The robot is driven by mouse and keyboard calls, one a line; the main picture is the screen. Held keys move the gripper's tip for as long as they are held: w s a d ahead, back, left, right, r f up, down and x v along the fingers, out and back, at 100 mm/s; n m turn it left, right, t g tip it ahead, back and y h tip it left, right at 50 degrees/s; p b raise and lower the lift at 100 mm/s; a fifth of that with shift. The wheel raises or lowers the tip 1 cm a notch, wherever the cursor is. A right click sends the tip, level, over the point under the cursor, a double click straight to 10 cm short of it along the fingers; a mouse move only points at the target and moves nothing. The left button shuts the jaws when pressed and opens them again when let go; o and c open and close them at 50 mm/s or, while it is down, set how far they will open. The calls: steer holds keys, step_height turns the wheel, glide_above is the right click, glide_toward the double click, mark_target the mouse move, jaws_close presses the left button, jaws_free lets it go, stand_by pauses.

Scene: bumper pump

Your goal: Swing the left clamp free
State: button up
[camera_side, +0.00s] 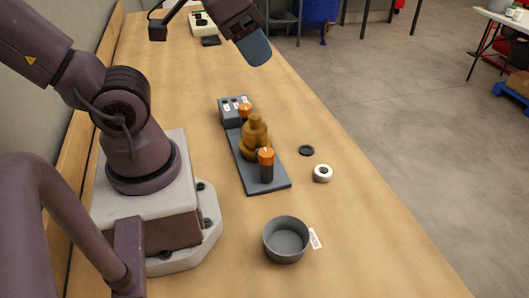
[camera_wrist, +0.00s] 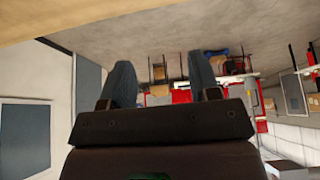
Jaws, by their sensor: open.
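A brass-coloured pump body (camera_side: 255,138) sits on a dark grey base plate (camera_side: 272,187). Two clamps with orange tops stand at its ends: a near clamp (camera_side: 266,166) at the front, and a far clamp (camera_side: 245,108), partly hidden, beside a grey block. I cannot tell from the picture which one is the left clamp, nor exactly how either is turned. My gripper (camera_side: 256,52) hangs in the air beyond and above the fixture, apart from both clamps. In the wrist view my gripper (camera_wrist: 161,72) shows two blue-grey fingers spread wide with nothing between them.
A dark grey round bowl (camera_side: 286,241) stands at the table's near part, with a small white label beside it. A black ring (camera_side: 307,150) and a white ring-shaped part (camera_side: 323,173) lie right of the plate. A grey block (camera_side: 231,112) stands at the plate's far end.

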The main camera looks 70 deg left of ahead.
steer(key=shift+o, duration=0.2)
steer(key=shift+w+d+f, duration=0.1)
steer(key=shift+d+f, duration=0.2)
steer(key=shift+f, duration=0.05)
steer(key=n+g, duration=0.6)
steer(key=n, duration=1.4)
glide_toward(267, 152)
steer(key=shift+n, duration=0.3)
steer(key=f, duration=0.9)
steer(key=shift+s+f, duration=0.2)
steer(key=shift+f, duration=0.15)
steer(key=c, duration=0.9)
